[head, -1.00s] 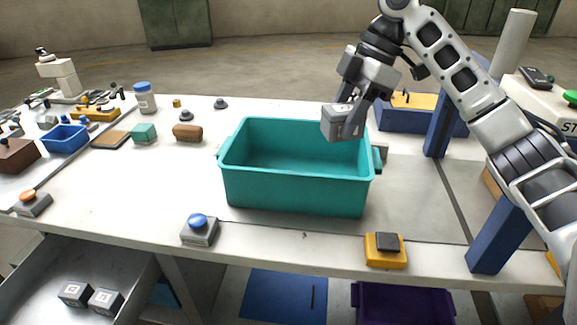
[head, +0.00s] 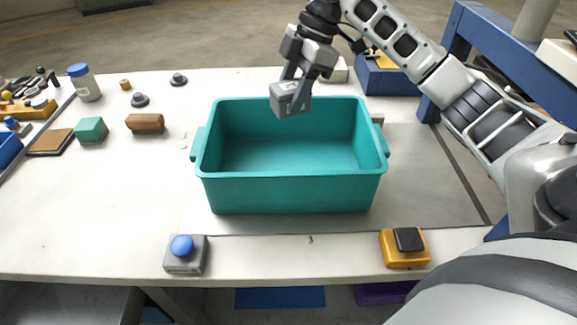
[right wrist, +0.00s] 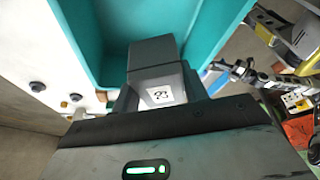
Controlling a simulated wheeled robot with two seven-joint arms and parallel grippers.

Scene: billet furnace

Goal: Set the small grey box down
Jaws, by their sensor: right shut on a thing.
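The small grey box (head: 290,98) is held by my right gripper (head: 296,84), above the far part of the teal bin in the head view. The right wrist view shows the grey box (right wrist: 156,80) between the fingers, with a white printed label on its face. The teal bin (head: 290,194) stands open on the table, and the inside that shows is empty. I cannot tell the exact height of the box over the bin. My left gripper is not in view.
A grey block with a blue button (head: 184,254) and a yellow block with a black top (head: 405,248) sit at the table's front edge. A teal block (head: 91,131), a brown block (head: 145,123) and a jar (head: 84,83) stand at left.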

